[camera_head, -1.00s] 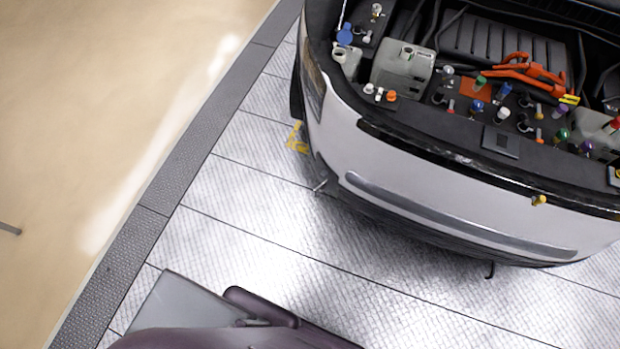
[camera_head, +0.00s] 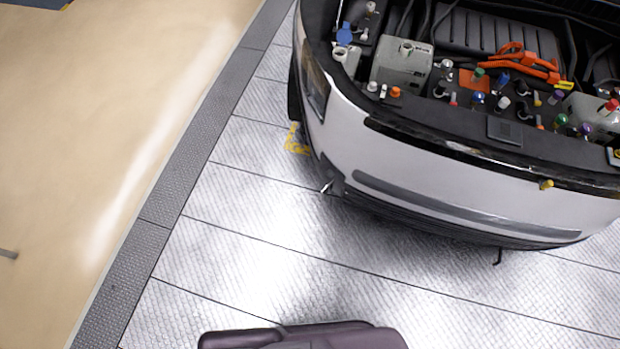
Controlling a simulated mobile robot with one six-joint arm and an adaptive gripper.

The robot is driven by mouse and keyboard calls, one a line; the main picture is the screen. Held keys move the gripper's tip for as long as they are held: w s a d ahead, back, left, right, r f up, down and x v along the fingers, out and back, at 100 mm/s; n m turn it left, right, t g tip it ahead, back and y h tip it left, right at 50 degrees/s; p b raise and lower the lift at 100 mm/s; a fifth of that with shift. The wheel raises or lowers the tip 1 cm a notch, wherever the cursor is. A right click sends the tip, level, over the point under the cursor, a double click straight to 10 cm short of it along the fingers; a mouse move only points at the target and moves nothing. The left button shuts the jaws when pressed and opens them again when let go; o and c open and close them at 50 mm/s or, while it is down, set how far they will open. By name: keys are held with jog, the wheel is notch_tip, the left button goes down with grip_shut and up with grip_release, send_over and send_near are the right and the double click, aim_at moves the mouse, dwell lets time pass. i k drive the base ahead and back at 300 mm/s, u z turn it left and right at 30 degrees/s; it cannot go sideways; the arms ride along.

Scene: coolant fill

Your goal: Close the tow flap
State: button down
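The white car (camera_head: 430,165) stands with its front toward me and its hood area open. At the left end of its front bumper, a small light piece (camera_head: 327,187) sticks out beside a dark grey patch. It may be the tow flap standing open, but it is too small to tell. A thin dark hook-like piece (camera_head: 498,257) hangs under the bumper's lower edge, right of centre. My gripper is not in view. Only a dark purple part of my arm shows at the bottom edge, well apart from the bumper.
The engine bay (camera_head: 480,80) is full of coloured caps, orange cables and a grey reservoir (camera_head: 402,62). Metal floor plates (camera_head: 240,235) in front of the bumper are clear. A dark border strip (camera_head: 165,205) and tan floor lie left.

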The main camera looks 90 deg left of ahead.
aim_at(324, 191)
jog(key=u, duration=0.6)
jog(key=k, duration=0.25)
jog(key=u, duration=2.2)
jog(key=k, duration=0.7)
jog(key=z, duration=0.25)
jog(key=i, duration=0.85)
jog(key=z, duration=0.15)
